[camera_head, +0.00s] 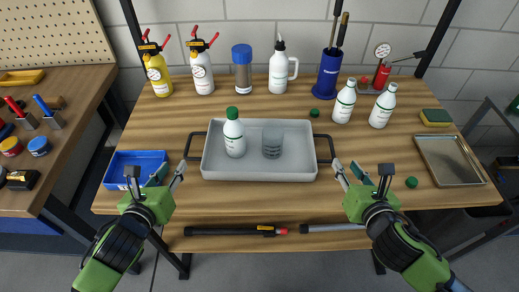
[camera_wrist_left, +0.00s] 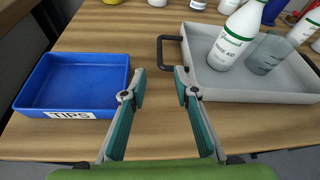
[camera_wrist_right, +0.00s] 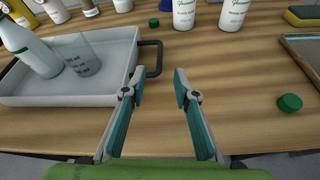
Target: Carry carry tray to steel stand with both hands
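The grey carry tray (camera_head: 216,167) sits on the wooden workbench with a dark handle at each end. It holds a white bottle with a green cap (camera_head: 234,138) and a clear grey beaker (camera_head: 272,143), both upright. The steel stand (camera_head: 451,160) looks like the shallow metal tray at the bench's right end. My left gripper (camera_head: 161,174) is open and empty, left of and in front of the tray's left handle (camera_wrist_left: 168,50). My right gripper (camera_head: 356,172) is open and empty, right of and in front of the right handle (camera_wrist_right: 154,58). Neither touches a handle.
A blue tips bin (camera_head: 124,172) stands left of the tray. Two white bottles (camera_head: 345,101) stand behind right. Green caps (camera_head: 411,182) lie loose on the bench. A sponge (camera_head: 435,117) lies behind the stand. Several bottles line the back. Dark and grey bars (camera_head: 230,230) lie along the front.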

